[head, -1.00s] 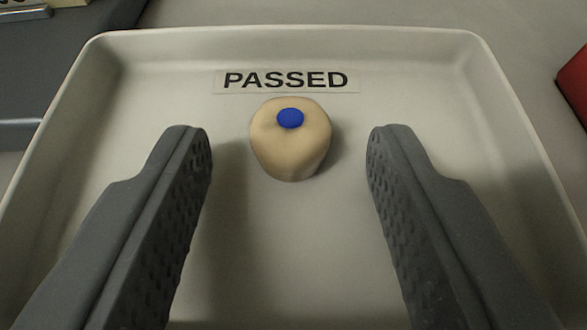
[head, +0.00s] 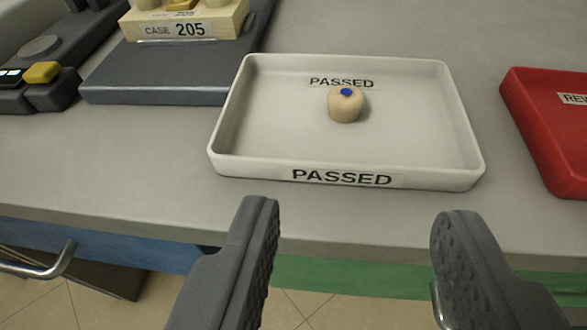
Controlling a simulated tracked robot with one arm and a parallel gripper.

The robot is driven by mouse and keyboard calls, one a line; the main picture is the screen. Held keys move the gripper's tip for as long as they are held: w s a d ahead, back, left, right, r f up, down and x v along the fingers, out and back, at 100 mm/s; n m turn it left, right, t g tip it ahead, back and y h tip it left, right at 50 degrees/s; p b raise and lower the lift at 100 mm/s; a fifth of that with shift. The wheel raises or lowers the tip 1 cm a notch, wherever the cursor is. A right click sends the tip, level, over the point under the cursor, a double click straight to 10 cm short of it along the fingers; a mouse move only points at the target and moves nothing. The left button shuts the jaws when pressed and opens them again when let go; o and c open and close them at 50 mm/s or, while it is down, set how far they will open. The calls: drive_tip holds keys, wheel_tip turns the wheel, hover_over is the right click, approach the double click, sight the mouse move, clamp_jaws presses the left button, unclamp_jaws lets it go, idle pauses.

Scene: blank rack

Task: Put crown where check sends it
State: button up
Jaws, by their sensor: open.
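The crown (head: 345,107) is a beige tooth shape with a blue dot on top. It sits upright in the white tray (head: 250,165), toward the back, just in front of the inner PASSED label. The tray also bears a PASSED label (head: 342,177) on its front wall. My gripper (head: 353,222) is open and empty. It is in front of the tray, apart from the crown, with its fingers spread wide near the bench's front edge.
A red tray (head: 545,140), its label cut off, stands at the right. At the upper left, a cream block labelled CASE 205 (head: 185,30) stands on a dark grey platform (head: 150,75). A dark device with a yellow button (head: 42,72) is at the far left. Bare bench (head: 100,160) lies in front.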

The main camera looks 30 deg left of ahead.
drive_tip(key=w+d+r+t+h, duration=0.1)
drive_tip(key=w+r+h, duration=0.25)
drive_tip(key=r, duration=0.45)
drive_tip(key=w+d+r+h, duration=0.2)
drive_tip(key=w+r, duration=0.2)
drive_tip(key=r, duration=0.4)
drive_tip(key=w+a+r+m+t+h, duration=0.1)
drive_tip(key=a+r+m+h, duration=0.15)
drive_tip(key=r, duration=1.35)
drive_tip(key=s+a+r+m+h, duration=0.1)
drive_tip(key=s+a+r, duration=0.1)
drive_tip(key=a+r, duration=0.35)
drive_tip(key=s+a+r, duration=0.2)
drive_tip(key=a+r, duration=0.1)
drive_tip(key=r, duration=0.5)
drive_tip(key=s+a+r+y, duration=0.4)
drive_tip(key=s+a+r, duration=0.8)
drive_tip(key=s+a, duration=0.2)
drive_tip(key=shift+a+t, duration=0.4)
drive_tip(key=shift+a, duration=0.35)
drive_tip(key=shift+s+r+m, duration=0.1)
drive_tip(key=shift+m, duration=0.15)
